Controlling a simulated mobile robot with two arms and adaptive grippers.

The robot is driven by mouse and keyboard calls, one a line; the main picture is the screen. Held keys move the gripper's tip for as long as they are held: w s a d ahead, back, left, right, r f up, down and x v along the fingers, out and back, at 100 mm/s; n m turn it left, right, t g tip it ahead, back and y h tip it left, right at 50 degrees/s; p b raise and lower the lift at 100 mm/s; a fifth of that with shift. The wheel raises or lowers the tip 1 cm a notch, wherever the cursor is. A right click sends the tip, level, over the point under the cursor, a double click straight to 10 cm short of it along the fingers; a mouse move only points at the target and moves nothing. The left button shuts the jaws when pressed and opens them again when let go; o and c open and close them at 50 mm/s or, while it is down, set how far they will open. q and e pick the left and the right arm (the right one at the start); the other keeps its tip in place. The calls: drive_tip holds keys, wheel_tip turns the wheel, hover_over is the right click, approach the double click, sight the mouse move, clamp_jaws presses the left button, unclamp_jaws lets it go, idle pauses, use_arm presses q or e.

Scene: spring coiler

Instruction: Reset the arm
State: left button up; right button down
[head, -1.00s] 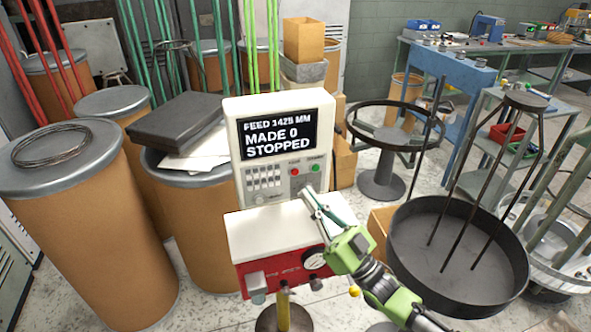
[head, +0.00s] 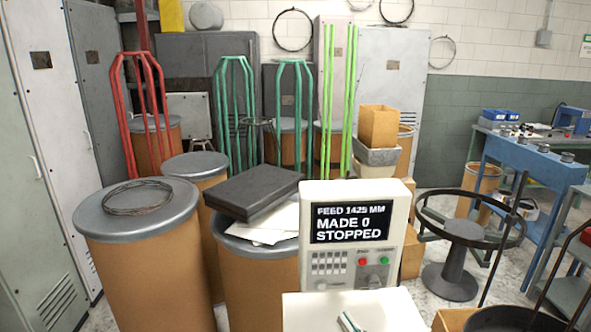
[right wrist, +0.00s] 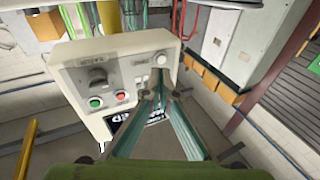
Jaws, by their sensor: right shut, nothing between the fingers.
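My right gripper (head: 347,321) shows only as fingertips at the bottom edge of the head view, in front of the coiler's control panel (head: 399,222) and over its white top (head: 397,308). In the right wrist view the gripper's green fingers (right wrist: 160,93) meet at their tips, shut and empty. That view shows the panel upside down, with a green button (right wrist: 95,103), a red button (right wrist: 121,96) and a dark knob (right wrist: 97,76). The screen (head: 350,224) reads FEED 1425 MM, MADE 0, STOPPED. The left gripper is out of view.
A drum (head: 145,265) with a wire coil (head: 138,197) on its lid stands at left. Another drum (head: 262,275) carries a black box (head: 252,190). A ring stand (head: 455,262) and a blue bench (head: 530,165) stand at right.

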drive_tip(key=s+d+f+m+g+h, duration=0.15)
drive_tip(key=s+f+g+h, duration=0.45)
drive_tip(key=s+f, duration=0.6)
drive_tip(key=s+d+f+m+g+h, duration=0.1)
drive_tip(key=s+d+f+g, duration=0.2)
drive_tip(key=s, duration=0.6)
drive_tip(key=s+d+f+g+h, duration=0.1)
drive_tip(key=s+d+g, duration=0.2)
drive_tip(key=s+g, duration=0.35)
drive_tip(key=s+f, duration=0.2)
drive_tip(key=f, duration=1.2)
drive_tip(key=s+f, duration=0.2)
drive_tip(key=f, duration=1.1)
drive_tip(key=s+d+f, duration=0.1)
drive_tip(key=s+f, duration=0.6)
drive_tip(key=s, duration=0.1)
drive_tip(key=s+d+f+g, duration=0.1)
drive_tip(key=s+d+f, duration=0.1)
drive_tip(key=s+f, duration=0.6)
drive_tip(key=shift+s+d+f+h, duration=0.15)
drive_tip(key=shift+s+d+h, duration=0.15)
drive_tip(key=shift+s, duration=0.2)
